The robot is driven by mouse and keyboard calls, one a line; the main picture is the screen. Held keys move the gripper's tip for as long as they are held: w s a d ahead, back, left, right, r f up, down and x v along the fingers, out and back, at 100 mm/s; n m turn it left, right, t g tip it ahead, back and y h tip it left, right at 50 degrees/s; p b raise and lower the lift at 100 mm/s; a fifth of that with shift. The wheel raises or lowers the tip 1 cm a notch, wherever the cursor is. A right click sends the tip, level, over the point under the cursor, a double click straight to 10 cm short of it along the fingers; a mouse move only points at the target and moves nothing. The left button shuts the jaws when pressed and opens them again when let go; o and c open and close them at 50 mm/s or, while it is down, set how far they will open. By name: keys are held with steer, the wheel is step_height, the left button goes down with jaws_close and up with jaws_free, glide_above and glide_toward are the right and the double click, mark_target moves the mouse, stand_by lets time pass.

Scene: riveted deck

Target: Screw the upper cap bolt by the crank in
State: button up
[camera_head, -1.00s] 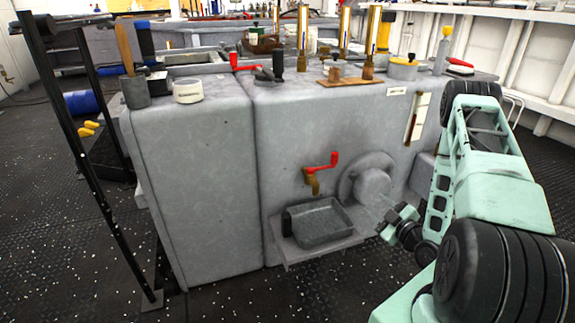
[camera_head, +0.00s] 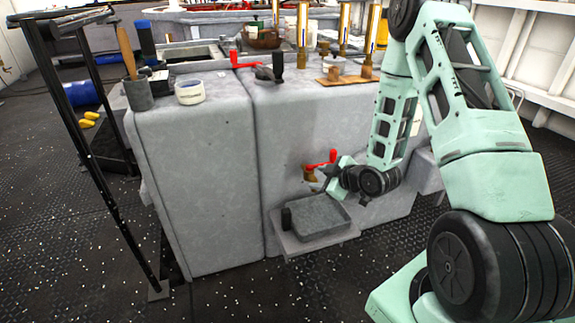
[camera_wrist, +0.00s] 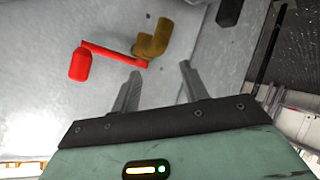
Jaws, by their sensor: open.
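A red crank handle (camera_head: 322,159) on a brass spout (camera_head: 310,174) sticks out of the front of the grey block. In the wrist view the red handle (camera_wrist: 80,64) and the bent brass spout (camera_wrist: 153,42) lie just beyond my fingertips. My gripper (camera_wrist: 160,73) is open, with nothing between its fingers. In the head view my gripper (camera_head: 324,180) is beside the brass spout; contact cannot be told. My arm hides the round flanged cap on the block's front. I cannot make out any cap bolt in either current view.
A grey tray (camera_head: 318,232) with a black grip (camera_head: 286,218) sits on a ledge below the spout. A black post frame (camera_head: 100,190) stands left.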

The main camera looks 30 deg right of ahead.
steer(key=a+r+g+p, duration=0.2)
steer(key=a+r, duration=0.5)
steer(key=a, duration=0.4)
steer(key=shift+a+r+g+y+p, duration=0.2)
steer(key=shift+g+y+p, duration=0.2)
steer(key=shift+g, duration=0.4)
